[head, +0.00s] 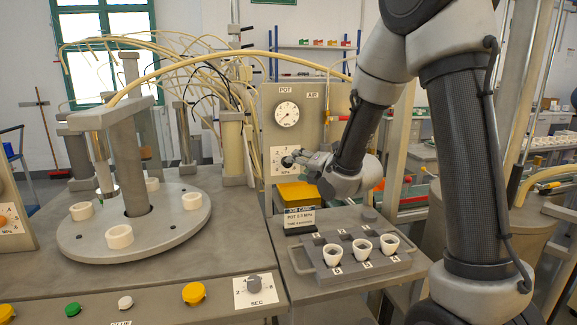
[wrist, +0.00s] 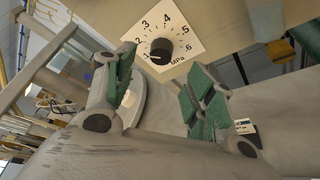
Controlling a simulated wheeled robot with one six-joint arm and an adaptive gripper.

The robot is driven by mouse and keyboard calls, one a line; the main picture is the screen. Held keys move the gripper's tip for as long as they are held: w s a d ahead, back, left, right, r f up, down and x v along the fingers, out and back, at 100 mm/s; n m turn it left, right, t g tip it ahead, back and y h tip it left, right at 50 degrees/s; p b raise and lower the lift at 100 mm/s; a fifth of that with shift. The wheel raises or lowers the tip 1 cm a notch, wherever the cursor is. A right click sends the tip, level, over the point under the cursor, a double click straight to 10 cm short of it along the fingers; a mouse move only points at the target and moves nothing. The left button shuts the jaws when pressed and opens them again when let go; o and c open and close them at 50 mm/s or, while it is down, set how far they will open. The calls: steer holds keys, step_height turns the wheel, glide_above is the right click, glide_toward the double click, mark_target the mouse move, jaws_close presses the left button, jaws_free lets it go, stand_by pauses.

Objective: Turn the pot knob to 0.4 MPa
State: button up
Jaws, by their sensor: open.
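The pot knob (wrist: 161,51) is a dark round knob on a white dial plate (wrist: 188,37) marked with numbers and MPa. A pale mark on the knob seems to point to the low end of the scale, but I cannot read it exactly. In the head view the dial plate (head: 278,166) is on the panel below the round POT gauge (head: 287,114), and my gripper partly hides the knob. My gripper (head: 294,159) is open in front of the dial. In the wrist view its green-padded fingers (wrist: 162,68) are apart, the knob showing between and beyond them; contact is not visible.
A yellow block (head: 298,194) lies below the dial. A card (head: 299,219) with POT and MPa print stands behind a grey tray (head: 320,278) holding white cups. A round turntable (head: 80,243) is at left. Hoses arch above the bench.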

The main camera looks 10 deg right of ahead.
mark_target(288, 164)
steer(key=x, duration=0.7)
steer(key=shift+w+f, duration=0.1)
steer(key=shift+w, duration=0.05)
steer(key=c, duration=1)
